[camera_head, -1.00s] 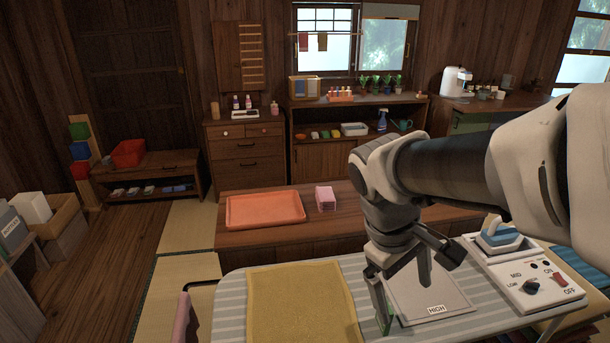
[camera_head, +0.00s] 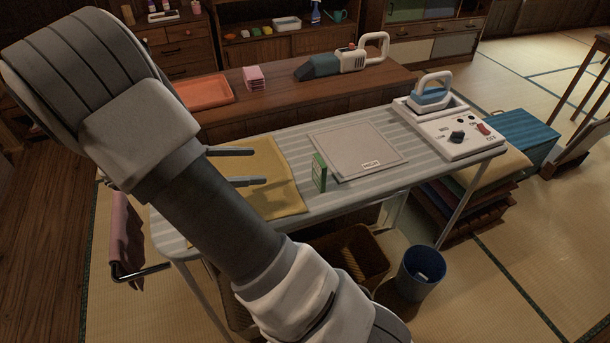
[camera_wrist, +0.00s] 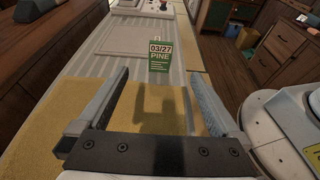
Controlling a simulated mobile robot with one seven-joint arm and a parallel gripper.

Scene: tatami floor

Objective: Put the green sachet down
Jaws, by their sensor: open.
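The green sachet (camera_head: 319,173) stands upright on the striped ironing board (camera_head: 290,122), between the yellow cloth (camera_head: 268,165) and the grey HIGH plate (camera_head: 357,150). In the wrist view the sachet (camera_wrist: 160,54) shows a label reading 03/27 PINE. My gripper (camera_head: 260,166) is open and empty above the yellow cloth, to the left of the sachet and apart from it. The wrist view shows its two fingers (camera_wrist: 158,85) wide apart, with the sachet beyond their tips.
An iron (camera_head: 431,95) rests on the control panel at the board's right end. A low table behind holds an orange tray (camera_head: 203,92), pink blocks (camera_head: 254,77) and a handheld vacuum (camera_head: 340,62). A blue bin (camera_head: 419,270) and a basket (camera_head: 352,256) stand below the board.

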